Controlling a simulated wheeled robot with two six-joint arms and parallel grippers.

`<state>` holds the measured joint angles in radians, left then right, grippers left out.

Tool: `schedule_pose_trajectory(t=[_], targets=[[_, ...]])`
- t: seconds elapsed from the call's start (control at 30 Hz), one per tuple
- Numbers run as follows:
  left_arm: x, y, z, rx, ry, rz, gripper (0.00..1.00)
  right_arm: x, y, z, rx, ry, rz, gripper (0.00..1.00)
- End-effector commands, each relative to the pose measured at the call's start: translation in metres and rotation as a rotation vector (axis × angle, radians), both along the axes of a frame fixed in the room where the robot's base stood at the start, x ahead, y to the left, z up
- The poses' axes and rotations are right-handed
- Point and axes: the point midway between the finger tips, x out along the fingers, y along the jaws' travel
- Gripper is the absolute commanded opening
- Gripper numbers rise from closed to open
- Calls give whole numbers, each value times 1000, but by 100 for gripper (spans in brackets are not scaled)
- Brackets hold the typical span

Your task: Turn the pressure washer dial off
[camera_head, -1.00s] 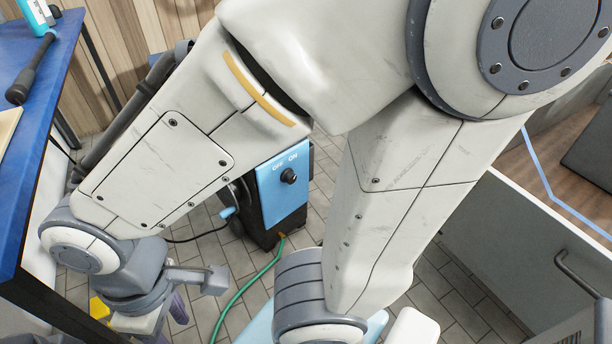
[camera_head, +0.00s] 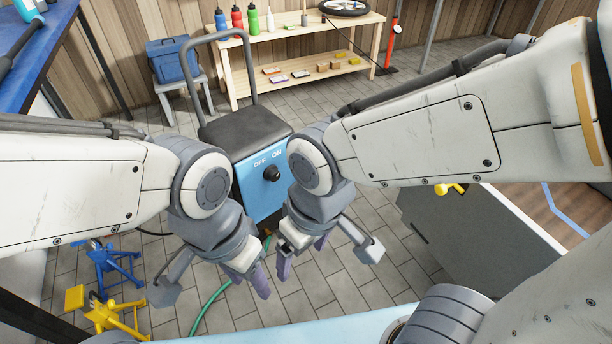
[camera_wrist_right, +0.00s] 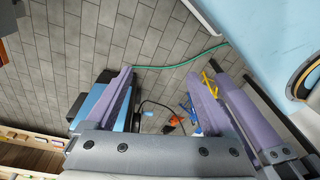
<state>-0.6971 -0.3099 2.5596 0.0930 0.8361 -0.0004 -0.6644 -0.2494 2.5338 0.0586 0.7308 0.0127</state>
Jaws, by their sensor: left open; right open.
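The pressure washer (camera_head: 245,128) stands on the tiled floor at the middle of the head view, with a black top, a tall handle and a blue front panel. The panel carries a round black dial (camera_head: 271,174) below the words OFF and ON; its pointing direction is too small to tell. My left gripper (camera_head: 243,284) is open and empty, in front of and below the panel. My right gripper (camera_head: 302,256) is open and empty, close to its right. Neither touches the dial. In the right wrist view, part of the washer (camera_wrist_right: 92,106) shows beyond the left finger; its dial is not visible.
A green hose (camera_head: 212,300) runs along the floor. Blue (camera_head: 105,262) and yellow (camera_head: 113,315) stands are at lower left. A wooden shelf (camera_head: 290,30) with bottles and a blue toolbox (camera_head: 172,60) stand behind. A grey cabinet (camera_head: 470,240) is at right.

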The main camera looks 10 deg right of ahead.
Motion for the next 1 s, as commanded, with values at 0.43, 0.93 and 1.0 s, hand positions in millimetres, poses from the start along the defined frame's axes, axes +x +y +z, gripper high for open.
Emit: schedule_pose_trajectory(t=[0.43,0.93,1.0], targets=[[0,0,-117,0,0,0,50,293,27,-168,310,-641,-136,86],[0,0,-199,0,0,0,50,381,-21,-296,905,-1051,-177,86],[0,0,-202,0,0,0,50,380,-23,-298,940,-1067,-179,86]])
